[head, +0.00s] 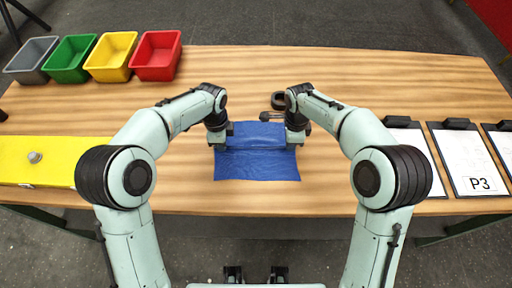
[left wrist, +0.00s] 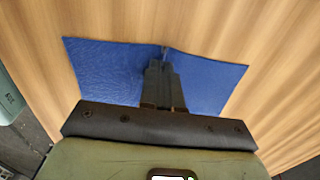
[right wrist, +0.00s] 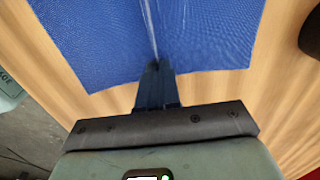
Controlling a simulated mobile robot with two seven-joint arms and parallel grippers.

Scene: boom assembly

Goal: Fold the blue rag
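The blue rag (head: 257,167) lies on the wooden table in front of me, between my two grippers. My left gripper (head: 221,145) is at the rag's left edge. In the left wrist view its fingers (left wrist: 164,62) are closed together on the rag (left wrist: 105,72), with a small pucker at the tips. My right gripper (head: 296,142) is at the rag's right edge. In the right wrist view its fingers (right wrist: 156,68) are closed on the rag (right wrist: 95,45), and a crease runs away from the tips. The arms hide parts of the rag's sides in the head view.
Grey, green, yellow and red bins (head: 155,56) stand at the back left. A yellow box with a knob (head: 35,157) is at the left. Clipboards (head: 468,160) lie at the right. A dark ring (head: 278,101) and a small dark tool (head: 270,116) lie behind the rag.

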